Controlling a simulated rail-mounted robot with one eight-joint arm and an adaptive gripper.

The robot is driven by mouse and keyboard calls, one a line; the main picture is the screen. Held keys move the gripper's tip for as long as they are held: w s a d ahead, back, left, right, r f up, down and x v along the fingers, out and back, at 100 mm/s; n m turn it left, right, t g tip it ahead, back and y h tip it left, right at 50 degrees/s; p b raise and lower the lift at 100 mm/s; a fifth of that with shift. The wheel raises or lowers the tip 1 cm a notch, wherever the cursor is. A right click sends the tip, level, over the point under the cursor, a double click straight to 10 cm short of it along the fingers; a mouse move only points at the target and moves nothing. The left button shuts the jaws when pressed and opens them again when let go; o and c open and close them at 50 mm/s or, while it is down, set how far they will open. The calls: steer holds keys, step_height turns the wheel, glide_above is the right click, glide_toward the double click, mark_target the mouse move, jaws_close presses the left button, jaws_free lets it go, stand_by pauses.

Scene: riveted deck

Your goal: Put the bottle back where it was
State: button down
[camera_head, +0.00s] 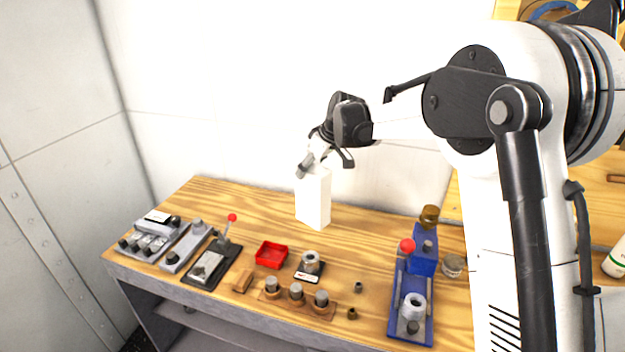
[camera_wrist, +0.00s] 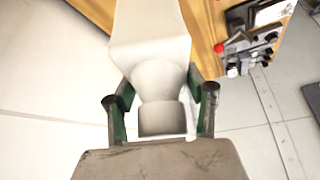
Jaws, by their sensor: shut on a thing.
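A white, square-sided bottle (camera_head: 313,200) is upright or nearly so over the back middle of the wooden bench (camera_head: 375,240). My gripper (camera_head: 305,170) comes from the upper right and is shut on the bottle's top part. In the wrist view the bottle (camera_wrist: 150,45) runs away from my gripper (camera_wrist: 162,95), with a finger on each side of its narrowed neck and the grey end between them. I cannot tell whether its base touches the bench or hangs just above it.
A red tray (camera_head: 271,254), a holder with several grey-topped pegs (camera_head: 296,293) and a black lever fixture (camera_head: 212,263) stand left and in front. A blue press (camera_head: 420,265) stands right. A white container (camera_head: 617,260) shows at the right edge. Bare wood lies around the bottle.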

steer(key=w+f+p, duration=0.1)
steer(key=w+f, duration=0.3)
steer(key=f, duration=0.2)
steer(key=shift+d+f, duration=0.2)
steer(key=shift+d, duration=0.15)
steer(key=shift+f, duration=0.15)
steer(key=c, duration=0.8)
jaws_free()
